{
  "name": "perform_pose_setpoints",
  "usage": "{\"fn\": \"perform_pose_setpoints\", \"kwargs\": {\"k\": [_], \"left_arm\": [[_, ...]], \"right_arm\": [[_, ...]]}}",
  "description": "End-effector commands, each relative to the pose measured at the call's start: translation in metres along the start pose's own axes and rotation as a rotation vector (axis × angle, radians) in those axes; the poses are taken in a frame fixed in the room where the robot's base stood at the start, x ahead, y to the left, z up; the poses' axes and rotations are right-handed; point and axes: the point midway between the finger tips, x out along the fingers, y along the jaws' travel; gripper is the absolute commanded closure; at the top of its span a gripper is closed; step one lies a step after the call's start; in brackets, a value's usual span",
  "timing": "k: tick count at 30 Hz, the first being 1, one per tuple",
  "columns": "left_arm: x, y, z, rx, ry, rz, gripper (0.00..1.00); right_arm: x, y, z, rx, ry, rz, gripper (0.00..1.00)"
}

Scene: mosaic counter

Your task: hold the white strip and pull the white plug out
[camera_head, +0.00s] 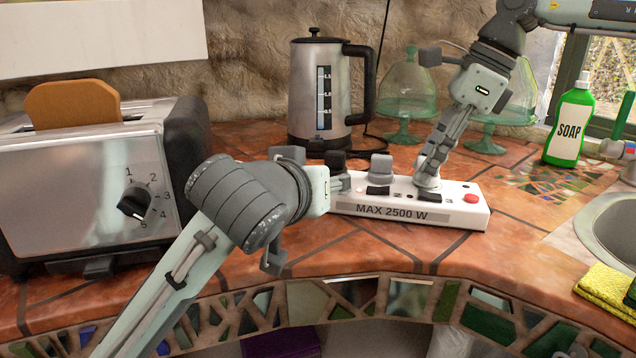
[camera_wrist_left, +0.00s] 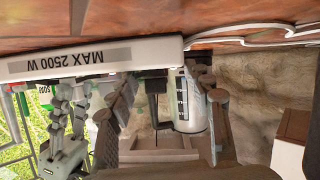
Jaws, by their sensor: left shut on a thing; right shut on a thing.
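The white strip (camera_head: 458,217), labelled MAX 2500 W, lies on the tiled counter; its label reads upside down in the left wrist view (camera_wrist_left: 25,69). My left gripper (camera_head: 338,182) is shut on the strip's left end; its fingers are partly hidden behind the wrist in the head view. The white plug (camera_head: 427,183) sits at the strip's right part, mostly covered by my right gripper (camera_head: 429,170), which comes down from above and is shut on it. I cannot tell whether the plug is fully seated. A grey plug (camera_head: 381,165) and a black plug (camera_head: 335,159) stand further left on the strip.
The strip carries a red button (camera_head: 471,198) at its right end. A kettle (camera_head: 318,95) and green glass domes (camera_head: 405,90) stand behind. A toaster (camera_head: 85,190) is at left, a soap bottle (camera_head: 569,125) and sink (camera_head: 612,230) at right. Counter in front is clear.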

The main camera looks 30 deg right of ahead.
Motion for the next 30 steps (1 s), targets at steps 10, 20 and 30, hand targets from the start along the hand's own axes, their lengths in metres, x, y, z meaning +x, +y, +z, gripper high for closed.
{"fn": "perform_pose_setpoints", "kwargs": {"k": [10,20,30], "left_arm": [[0.001,0.005,0.006,0.003,-0.016,0.011,0.67],[0.002,0.002,0.007,0.003,-0.018,0.005,0.67],[0.002,0.002,0.007,0.003,-0.019,0.004,0.27]], "right_arm": [[-0.027,0.0,0.013,-0.002,-0.007,-0.003,0.97],[-0.039,0.0,0.017,-0.002,-0.005,-0.002,0.97],[-0.038,0.0,0.017,-0.002,-0.004,-0.002,0.97]]}}
